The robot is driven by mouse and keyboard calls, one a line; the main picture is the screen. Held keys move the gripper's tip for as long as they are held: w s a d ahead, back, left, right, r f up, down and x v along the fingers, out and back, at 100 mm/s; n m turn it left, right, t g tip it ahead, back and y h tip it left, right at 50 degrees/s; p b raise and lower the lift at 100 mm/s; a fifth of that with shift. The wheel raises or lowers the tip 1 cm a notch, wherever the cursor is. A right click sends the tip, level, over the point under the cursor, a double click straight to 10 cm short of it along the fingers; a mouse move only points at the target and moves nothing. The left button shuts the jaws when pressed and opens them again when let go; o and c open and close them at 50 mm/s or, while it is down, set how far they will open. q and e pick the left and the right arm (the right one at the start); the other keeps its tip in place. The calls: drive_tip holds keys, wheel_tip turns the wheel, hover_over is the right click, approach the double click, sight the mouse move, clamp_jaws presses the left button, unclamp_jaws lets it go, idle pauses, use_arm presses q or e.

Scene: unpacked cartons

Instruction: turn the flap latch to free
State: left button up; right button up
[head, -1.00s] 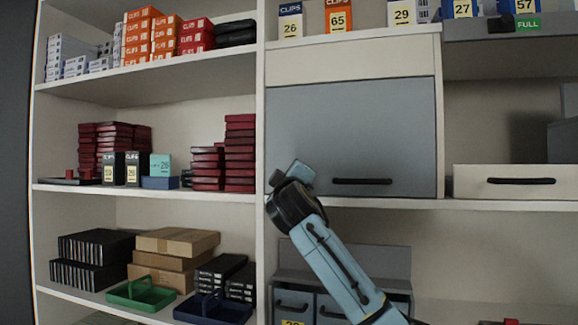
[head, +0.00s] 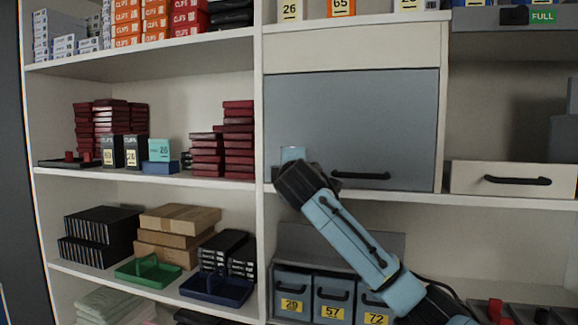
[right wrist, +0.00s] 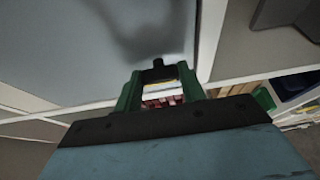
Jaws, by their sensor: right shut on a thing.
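The grey flap (head: 350,120) hangs closed across the front of the middle cabinet, with a black bar handle (head: 360,176) near its lower edge. In the right wrist view, the flap's grey face (right wrist: 60,45) fills the upper left. A small black latch (right wrist: 158,63) stands at the flap's lower part, between the green fingers of my right gripper (right wrist: 158,74). The gripper is shut on the latch. In the head view, my right wrist hides the latch and fingers at the flap's lower left corner. My left gripper is not in view.
The shelf edge (head: 480,199) runs just below the flap. Grey drawers (head: 333,297) with number labels sit under it. A white drawer (head: 510,179) is to the right. Stacks of dark red boxes (head: 238,140) stand left of the cabinet's upright. A green tray (head: 148,272) lies lower left.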

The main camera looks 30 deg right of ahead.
idle(0.4)
drive_tip(key=o, duration=1)
drive_tip(key=b+v, duration=0.4)
drive_tip(key=v, duration=0.9)
drive_tip(key=shift+s+a, duration=0.15)
drive_tip(key=shift+s, duration=0.05)
